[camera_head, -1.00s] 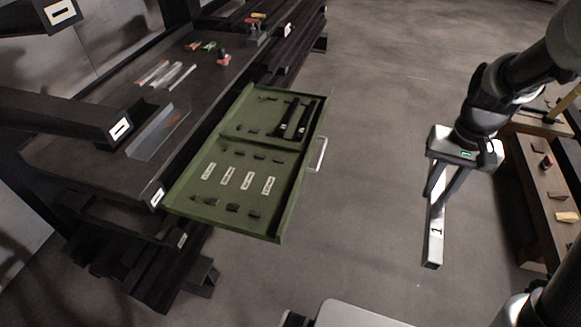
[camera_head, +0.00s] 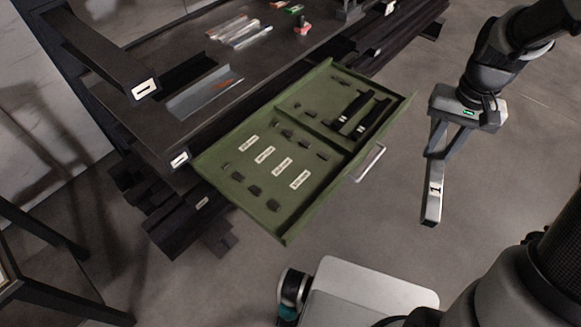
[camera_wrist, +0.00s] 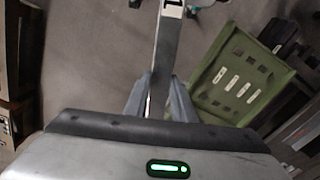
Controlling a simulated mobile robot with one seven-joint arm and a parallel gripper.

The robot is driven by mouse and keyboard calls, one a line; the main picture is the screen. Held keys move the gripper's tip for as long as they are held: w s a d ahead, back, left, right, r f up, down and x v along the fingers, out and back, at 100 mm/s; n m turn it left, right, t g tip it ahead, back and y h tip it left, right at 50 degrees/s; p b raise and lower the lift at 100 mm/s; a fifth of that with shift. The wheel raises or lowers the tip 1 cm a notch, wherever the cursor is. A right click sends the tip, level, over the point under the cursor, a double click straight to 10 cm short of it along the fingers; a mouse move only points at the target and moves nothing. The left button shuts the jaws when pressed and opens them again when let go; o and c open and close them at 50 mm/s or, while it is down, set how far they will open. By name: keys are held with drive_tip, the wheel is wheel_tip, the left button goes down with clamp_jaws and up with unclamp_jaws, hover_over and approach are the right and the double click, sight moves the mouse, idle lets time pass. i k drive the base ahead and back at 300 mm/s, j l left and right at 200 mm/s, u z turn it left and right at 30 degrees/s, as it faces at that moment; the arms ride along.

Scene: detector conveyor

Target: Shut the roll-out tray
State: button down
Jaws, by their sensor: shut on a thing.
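The green roll-out tray (camera_head: 330,202) is pulled out from under the dark workbench. It has a pale handle (camera_head: 371,163) on its outer front edge. Inside lie two black bars, several small dark pieces and several white labels. The tray also shows in the wrist view (camera_wrist: 197,86), on the right. My gripper (camera_head: 436,152) is to the right of the tray, apart from it, over open floor. It is shut on a light grey bar marked 1 (camera_head: 433,195), which hangs down from the fingers. The bar also shows in the wrist view (camera_wrist: 168,45).
The workbench (camera_head: 285,52) carries an angled metal piece (camera_head: 200,92), several strips and small coloured items. Dark beams lie beneath and behind it. Open grey floor (camera_head: 385,225) lies between the tray and my gripper. A dark frame stands at lower left.

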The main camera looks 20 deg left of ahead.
sight(292, 172)
drive_tip(key=i+l+u, duration=0.25)
drive_tip(key=u, duration=0.15)
drive_tip(key=i+l+u, duration=0.3)
drive_tip(key=u, duration=0.15)
drive_tip(key=i+l+u, duration=0.15)
drive_tip(key=l, duration=0.15)
drive_tip(key=i+l+u, duration=0.15)
drive_tip(key=l, duration=0.15)
drive_tip(key=l+u, duration=0.15)
drive_tip(key=l, duration=0.2)
